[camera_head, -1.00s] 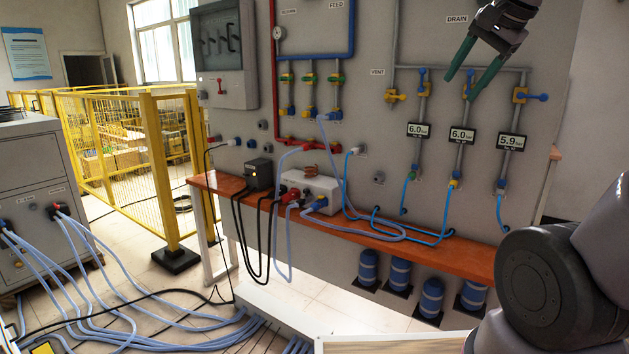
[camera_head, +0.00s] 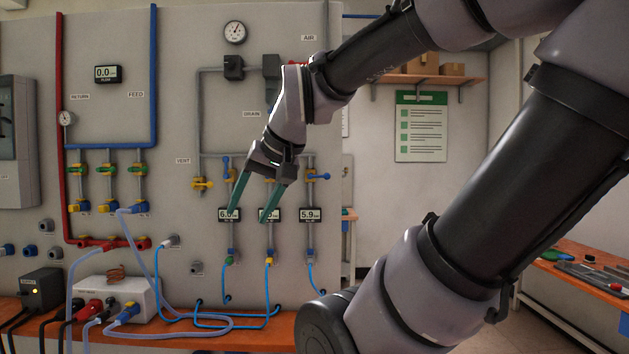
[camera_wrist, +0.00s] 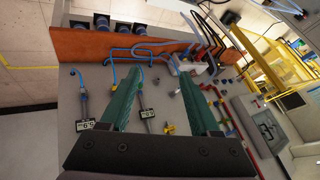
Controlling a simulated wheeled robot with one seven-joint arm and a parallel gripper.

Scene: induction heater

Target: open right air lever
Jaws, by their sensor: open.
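The right air lever (camera_head: 319,177) is a blue handle on a yellow valve on the rightmost of three vertical pipes on the grey panel. It points sideways to the right, across its pipe. My gripper (camera_head: 249,216) is open and empty, its two green fingers pointing down in front of the left and middle pipes, left of and below the lever. In the wrist view my gripper (camera_wrist: 160,85) is spread with nothing between the fingers. The left air lever (camera_head: 226,165) stands upright along its pipe. My gripper hides the middle valve. I cannot make out the right lever in the wrist view.
Under the valves are small displays; the right one (camera_head: 307,215) reads 5.9. A yellow vent valve (camera_head: 203,184) sits to the left. Blue hoses (camera_head: 243,318) run down to the orange shelf (camera_head: 262,331). My arm crosses the right side of the head view.

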